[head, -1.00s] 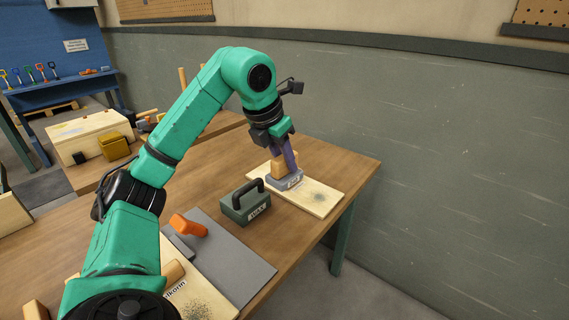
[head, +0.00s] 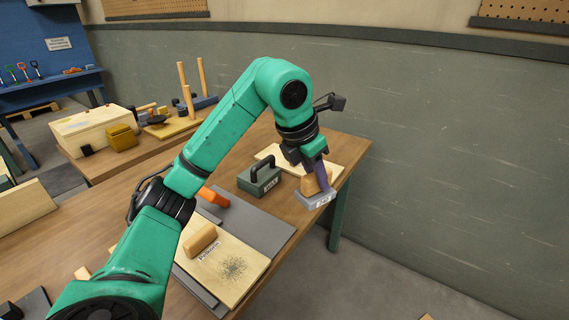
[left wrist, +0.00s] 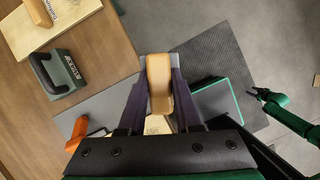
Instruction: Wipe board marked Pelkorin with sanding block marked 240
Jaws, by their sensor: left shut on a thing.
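My left gripper (head: 318,178) is shut on the wooden handle of a sanding block (head: 316,199) with a grey base and a white label too small to read. The block is held in the air near the table's right edge. In the left wrist view the handle (left wrist: 160,84) sits between both fingers. The board marked Pelkorin (head: 248,284) lies on the near table, left of and nearer than the block. It bears a dark speckled patch and a wooden handle-like piece. My right gripper (left wrist: 259,93) is small at the right of the left wrist view; its jaw opening is unclear.
A dark green block with a black handle (head: 259,180) stands between the Pelkorin board and another pale board (head: 345,152) at the far end. A grey mat (head: 273,236) and an orange-handled tool (head: 213,196) lie beside the Pelkorin board. Floor shows beyond the table's right edge.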

